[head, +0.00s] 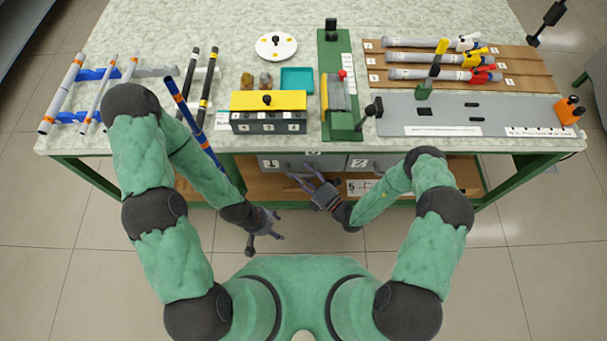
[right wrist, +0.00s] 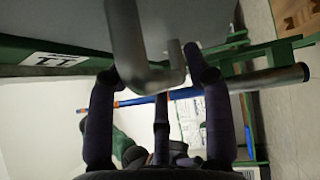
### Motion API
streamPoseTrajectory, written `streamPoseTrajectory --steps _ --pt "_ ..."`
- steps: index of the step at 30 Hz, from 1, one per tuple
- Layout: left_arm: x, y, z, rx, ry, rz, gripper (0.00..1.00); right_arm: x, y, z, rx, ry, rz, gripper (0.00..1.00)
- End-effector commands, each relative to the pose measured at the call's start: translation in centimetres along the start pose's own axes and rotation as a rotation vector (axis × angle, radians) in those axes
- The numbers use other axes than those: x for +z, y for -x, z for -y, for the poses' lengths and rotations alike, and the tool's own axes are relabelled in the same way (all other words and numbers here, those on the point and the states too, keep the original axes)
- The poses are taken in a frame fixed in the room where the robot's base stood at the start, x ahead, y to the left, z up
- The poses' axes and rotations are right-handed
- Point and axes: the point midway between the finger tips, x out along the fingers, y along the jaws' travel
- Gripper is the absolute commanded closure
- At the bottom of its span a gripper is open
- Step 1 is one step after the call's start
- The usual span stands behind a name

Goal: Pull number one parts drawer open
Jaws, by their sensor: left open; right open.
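The number one drawer (head: 270,164) is a grey front marked 1 under the bench, to the left of drawer two (head: 360,163). It looks closed. My right gripper (head: 305,181) is open just in front of and below the drawer fronts, fingers pointing up and left. In the right wrist view a bent grey bar (right wrist: 128,40), apparently a drawer handle, lies between the spread fingers of my right gripper (right wrist: 155,75). I cannot tell whether they touch it. My left gripper (head: 265,242) is open and empty, low in front of the bench.
A blue and orange rod (head: 192,122) slants over the bench's front edge near my left arm. The bench top (head: 215,25) carries a yellow-topped block (head: 268,99), a green fixture (head: 335,60) and a rod rack. A brown lower shelf (head: 470,177) runs beneath. The floor in front is clear.

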Motion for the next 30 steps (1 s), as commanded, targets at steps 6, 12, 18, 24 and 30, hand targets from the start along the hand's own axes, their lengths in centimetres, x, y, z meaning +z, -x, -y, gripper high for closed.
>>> streamPoseTrajectory --steps 6,12,18,24,30 --pt "0.0 0.0 0.0 0.000 0.000 0.000 0.35 0.0 0.0 0.0 0.000 0.000 0.000 0.83" --pt "0.0 0.0 0.0 0.000 0.000 0.000 0.35 0.0 0.0 0.0 -0.001 0.001 0.000 1.00" --pt "0.0 0.2 -0.1 0.000 0.000 0.000 0.35 -0.5 0.5 -0.1 -0.002 -0.002 0.001 1.00" --pt "0.0 0.7 -0.2 0.000 0.000 0.000 0.35 -2.4 2.5 -0.7 -0.005 -0.004 0.003 1.00" --pt "0.0 1.1 -0.4 0.000 0.000 0.000 0.35 -5.6 5.8 -1.6 -0.006 -0.006 0.006 1.00"
